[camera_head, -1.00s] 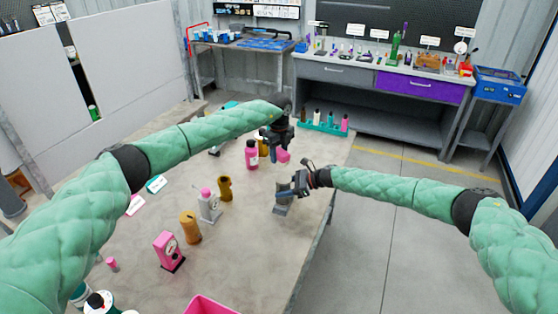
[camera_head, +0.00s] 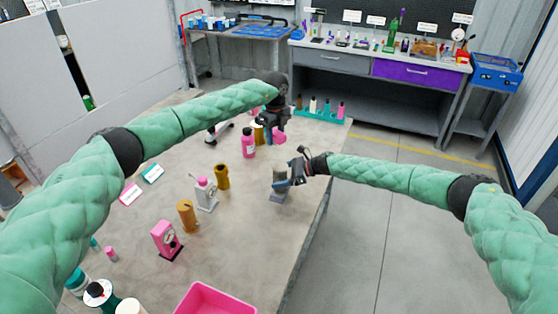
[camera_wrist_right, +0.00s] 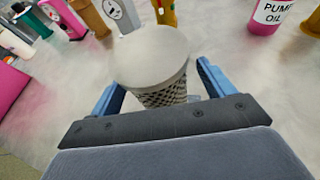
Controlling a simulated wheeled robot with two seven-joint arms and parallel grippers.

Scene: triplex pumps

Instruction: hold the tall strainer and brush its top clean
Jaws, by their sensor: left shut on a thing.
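The tall strainer (camera_wrist_right: 165,95) stands upright in the right wrist view, with a dark mesh side and a wide, pale, dusty-looking top. In the head view it shows as a small grey cylinder (camera_head: 280,176) near the table's right edge. My right gripper (camera_wrist_right: 160,88) has its blue fingers on either side of the strainer, with gaps visible; it also shows in the head view (camera_head: 289,174). My left gripper (camera_head: 272,137) is above and beyond the strainer, shut on a small pink object (camera_head: 280,136), perhaps the brush. The pink object is apart from the strainer; its underside is unclear.
A pink bottle (camera_head: 248,146) and a mustard cylinder (camera_head: 222,177) stand left of the strainer. A grey pump (camera_head: 205,194), a brown cylinder (camera_head: 187,216) and a pink pump (camera_head: 166,240) stand nearer. A pink bin (camera_head: 215,300) is at the front. The table right of the strainer ends close by.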

